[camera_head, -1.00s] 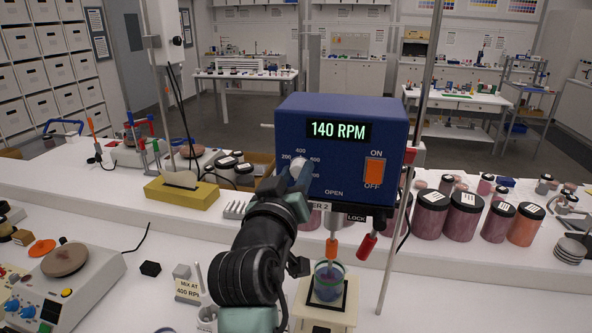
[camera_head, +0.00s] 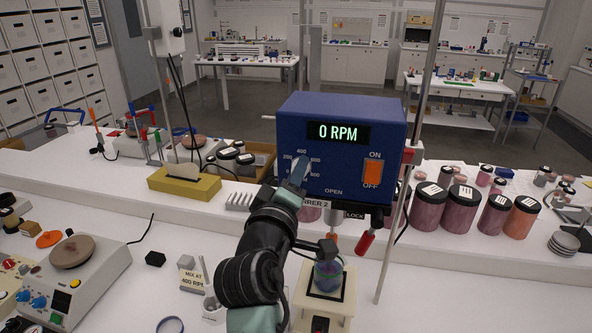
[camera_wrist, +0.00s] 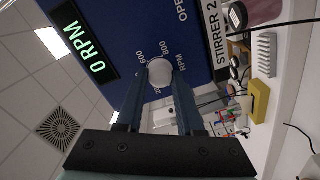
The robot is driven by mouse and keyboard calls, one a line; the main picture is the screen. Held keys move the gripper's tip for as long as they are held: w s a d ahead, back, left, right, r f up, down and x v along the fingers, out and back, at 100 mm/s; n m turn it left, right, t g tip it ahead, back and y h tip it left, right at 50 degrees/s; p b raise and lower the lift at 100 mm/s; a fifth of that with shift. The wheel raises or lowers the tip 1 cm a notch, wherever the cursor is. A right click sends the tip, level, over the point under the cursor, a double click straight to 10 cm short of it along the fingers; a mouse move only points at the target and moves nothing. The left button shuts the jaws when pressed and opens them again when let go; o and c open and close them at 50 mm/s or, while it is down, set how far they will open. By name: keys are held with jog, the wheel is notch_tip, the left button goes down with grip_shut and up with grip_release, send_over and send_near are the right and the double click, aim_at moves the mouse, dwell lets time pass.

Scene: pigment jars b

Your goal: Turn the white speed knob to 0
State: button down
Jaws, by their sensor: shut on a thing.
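The blue stirrer box (camera_head: 300,115) stands in the middle of the head view, and its display (camera_head: 338,132) reads 0 RPM. The white speed knob (camera_wrist: 160,71) is on its front face at the lower left; in the head view my gripper mostly hides it. My gripper (camera_head: 298,175) reaches up to the knob from below. In the wrist view its two blue fingers (camera_wrist: 158,82) are shut on the knob, one on each side. The knob's pointer mark cannot be made out.
An orange ON/OFF switch (camera_head: 372,173) is on the box's right. A glass beaker (camera_head: 328,275) stands below it on a pale stand. A metal rod (camera_head: 395,235) rises close by on the right. Dark-lidded jars (camera_head: 430,207) stand at right, and a yellow block (camera_head: 184,185) at left.

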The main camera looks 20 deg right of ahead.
dwell(0.4)
jog(key=c, duration=0.5)
grip_release()
jog(key=shift+s+a, duration=0.1)
jog(key=b+v, duration=0.5)
jog(key=v, duration=0.7)
jog(key=shift+s+a, duration=0.2)
jog(key=shift+s, duration=0.1)
